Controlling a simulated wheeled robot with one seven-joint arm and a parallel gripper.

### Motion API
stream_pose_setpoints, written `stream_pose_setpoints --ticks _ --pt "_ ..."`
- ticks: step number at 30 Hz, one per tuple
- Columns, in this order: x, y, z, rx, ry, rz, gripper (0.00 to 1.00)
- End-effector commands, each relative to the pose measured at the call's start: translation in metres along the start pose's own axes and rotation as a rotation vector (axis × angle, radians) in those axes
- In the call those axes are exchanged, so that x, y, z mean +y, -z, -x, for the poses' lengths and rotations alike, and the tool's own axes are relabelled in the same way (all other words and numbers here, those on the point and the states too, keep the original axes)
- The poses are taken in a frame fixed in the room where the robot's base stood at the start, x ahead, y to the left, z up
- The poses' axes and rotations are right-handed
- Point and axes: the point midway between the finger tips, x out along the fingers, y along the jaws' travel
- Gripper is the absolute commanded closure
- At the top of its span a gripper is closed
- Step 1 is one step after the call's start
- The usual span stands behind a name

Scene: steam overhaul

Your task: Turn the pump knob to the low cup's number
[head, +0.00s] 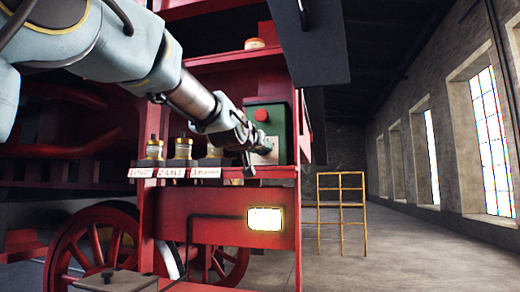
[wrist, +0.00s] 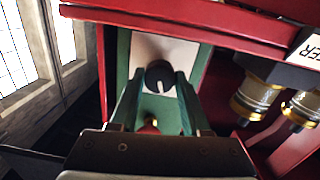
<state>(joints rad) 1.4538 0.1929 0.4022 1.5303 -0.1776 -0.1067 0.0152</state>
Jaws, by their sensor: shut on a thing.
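The green pump box (head: 278,115) stands on a red shelf of the locomotive, with a red button (head: 261,115) on its face. Its dark round knob (wrist: 160,72) with a white pointer line sits on a pale plate (wrist: 188,50) in the wrist view. My gripper (wrist: 160,86) is shut on the knob, one finger on each side. In the head view my gripper (head: 250,160) hides the knob. Brass-banded glass cups stand left of the pump: one over label 1 (head: 154,148), one over label 2 (head: 184,148). The third, over label 3, is largely hidden by my arm. Their levels are unclear.
Two cups (wrist: 256,98) also show in the wrist view, close beside the box. A red beam (wrist: 215,28) runs along the box there. A lit white panel (head: 265,218) is below the shelf. A yellow rail (head: 340,205) stands behind on open floor.

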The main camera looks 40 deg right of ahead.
Motion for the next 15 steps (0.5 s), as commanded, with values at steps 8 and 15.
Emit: stream_pose_setpoints --ticks 8,15 --pt "0.0 -0.0009 -0.0001 -0.002 0.0 0.001 0.4" --pt "0.0 -0.0004 -0.0001 -0.001 0.0 0.001 0.23"
